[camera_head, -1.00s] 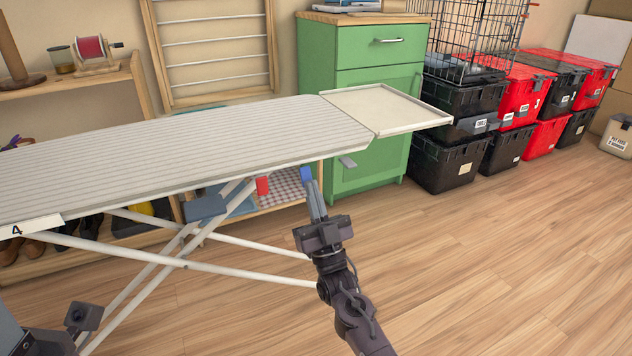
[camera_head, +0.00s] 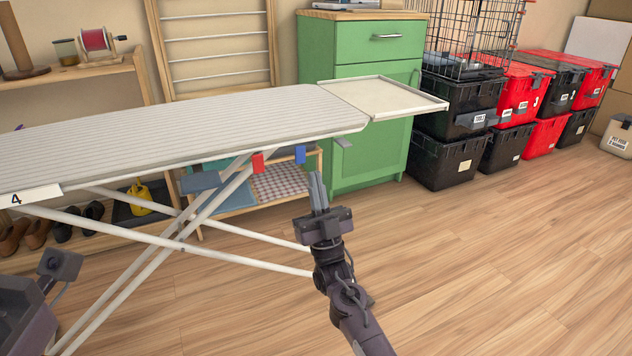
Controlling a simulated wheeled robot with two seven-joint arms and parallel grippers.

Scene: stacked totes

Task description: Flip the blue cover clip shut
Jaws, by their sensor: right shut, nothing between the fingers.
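The blue clip (camera_head: 300,154) is a small blue tab hanging below the front edge of the ironing board (camera_head: 190,130), near its right end. A similar red tab (camera_head: 258,163) hangs to its left. My right gripper (camera_head: 317,178) points upward in front of the board, its slim fingers shut together and empty. The fingertips are just below and right of the blue clip in the picture, with a visible gap between them. Whether the clip is flipped open or shut is too small to tell. Part of my left arm (camera_head: 60,266) shows at lower left; its fingers are not visible.
A cream tray (camera_head: 385,97) extends from the board's right end, in front of a green cabinet (camera_head: 375,60). White crossed legs (camera_head: 180,240) stand below the board. Stacked black and red totes (camera_head: 460,105) stand at right. The wooden floor at right is clear.

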